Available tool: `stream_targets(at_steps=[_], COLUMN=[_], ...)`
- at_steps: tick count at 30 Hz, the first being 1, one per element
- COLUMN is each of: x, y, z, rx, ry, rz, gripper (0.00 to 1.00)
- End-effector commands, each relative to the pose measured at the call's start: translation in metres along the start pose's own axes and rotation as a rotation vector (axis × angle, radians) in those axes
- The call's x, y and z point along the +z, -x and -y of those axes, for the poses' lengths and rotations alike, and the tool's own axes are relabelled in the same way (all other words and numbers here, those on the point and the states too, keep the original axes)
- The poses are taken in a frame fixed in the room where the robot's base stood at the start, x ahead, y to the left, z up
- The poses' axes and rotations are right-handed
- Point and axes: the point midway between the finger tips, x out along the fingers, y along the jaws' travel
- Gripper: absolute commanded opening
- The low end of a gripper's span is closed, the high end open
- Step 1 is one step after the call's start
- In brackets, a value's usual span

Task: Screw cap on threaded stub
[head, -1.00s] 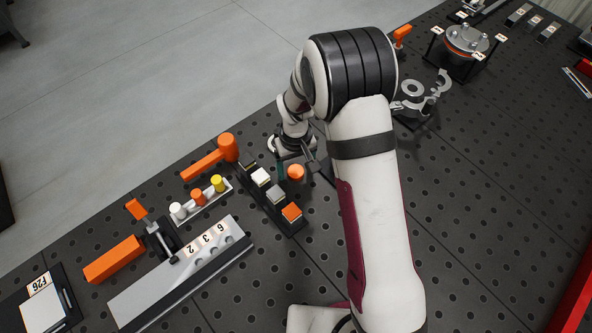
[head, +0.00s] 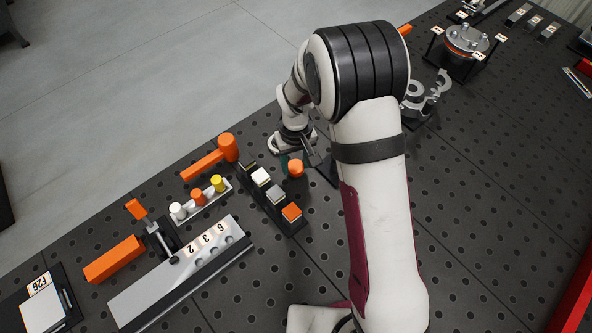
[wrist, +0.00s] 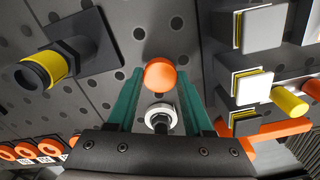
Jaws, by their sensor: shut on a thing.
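My gripper (wrist: 159,76) is shut on the orange cap (wrist: 161,73), which sits between its teal fingertips in the wrist view. In the head view the cap (head: 295,168) shows beside a teal finger, right of the row of blocks. A dark stub with a yellow band (wrist: 44,70) stands on a black plate (wrist: 88,40) at the upper left of the wrist view, apart from the cap. I take this for the threaded stub; its threads are not clear. In the head view my arm hides most of that area.
A rack with several square blocks (head: 291,212) stands close by the cap. A flanged fixture (head: 466,40) is far right. The perforated table right of my arm is largely clear.

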Motion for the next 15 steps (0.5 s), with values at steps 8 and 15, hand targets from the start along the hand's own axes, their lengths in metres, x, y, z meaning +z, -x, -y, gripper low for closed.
stream_targets(at_steps=[8, 15], x=[0.000, 0.000], y=[0.028, 0.051], z=[0.000, 0.000], rx=[0.000, 0.001], ry=[-0.001, 0.000], rz=[-0.001, -0.001], gripper=[0.00, 0.00])
